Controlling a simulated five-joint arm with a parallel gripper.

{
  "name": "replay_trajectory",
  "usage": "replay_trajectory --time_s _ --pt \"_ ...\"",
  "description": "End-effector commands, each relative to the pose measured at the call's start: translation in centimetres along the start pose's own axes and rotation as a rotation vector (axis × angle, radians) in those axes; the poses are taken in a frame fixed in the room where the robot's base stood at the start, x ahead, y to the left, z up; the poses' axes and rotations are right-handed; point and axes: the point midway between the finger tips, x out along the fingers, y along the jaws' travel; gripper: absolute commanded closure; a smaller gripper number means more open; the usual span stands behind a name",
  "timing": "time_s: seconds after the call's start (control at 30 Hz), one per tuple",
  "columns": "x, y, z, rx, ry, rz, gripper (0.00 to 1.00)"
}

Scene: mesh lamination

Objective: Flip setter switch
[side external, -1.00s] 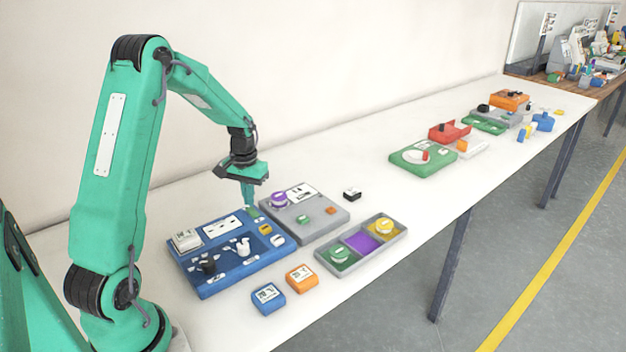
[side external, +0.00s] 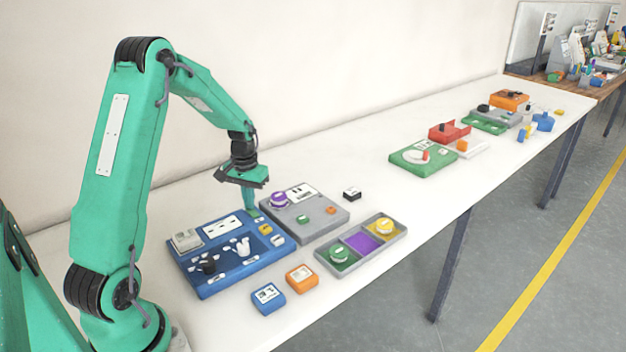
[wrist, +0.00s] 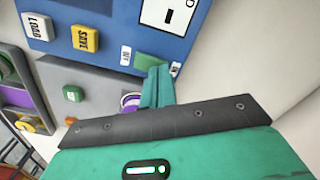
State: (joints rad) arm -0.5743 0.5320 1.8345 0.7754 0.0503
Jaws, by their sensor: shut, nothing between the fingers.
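The blue panel (side external: 245,277) carries white, black and yellow controls and lies in front of my arm. My gripper (side external: 249,207) points down with its tips at the panel's far right corner, beside the grey panel. In the wrist view my closed fingertips (wrist: 157,80) are over the blue panel's edge, between two small white labels; the one on the left (wrist: 126,55) seems to read "OFF". Contact cannot be told.
The grey panel (side external: 328,228) with a purple knob (side external: 278,199) stands close on the right. A yellow SAVE button (wrist: 85,38) is near my fingers. A grey tray (side external: 335,273) and blue (side external: 268,297) and orange (side external: 301,277) blocks lie in front.

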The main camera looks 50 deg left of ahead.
Motion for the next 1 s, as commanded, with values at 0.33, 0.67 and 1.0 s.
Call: replay_trajectory --time_s 0.33,0.67,1.0 --pt "0.4 0.0 0.0 0.000 -0.001 0.000 1.00" --pt "0.5 0.0 0.0 0.000 -0.001 0.000 1.00" --pt "-1.2 0.0 -0.1 0.000 0.002 0.000 1.00"
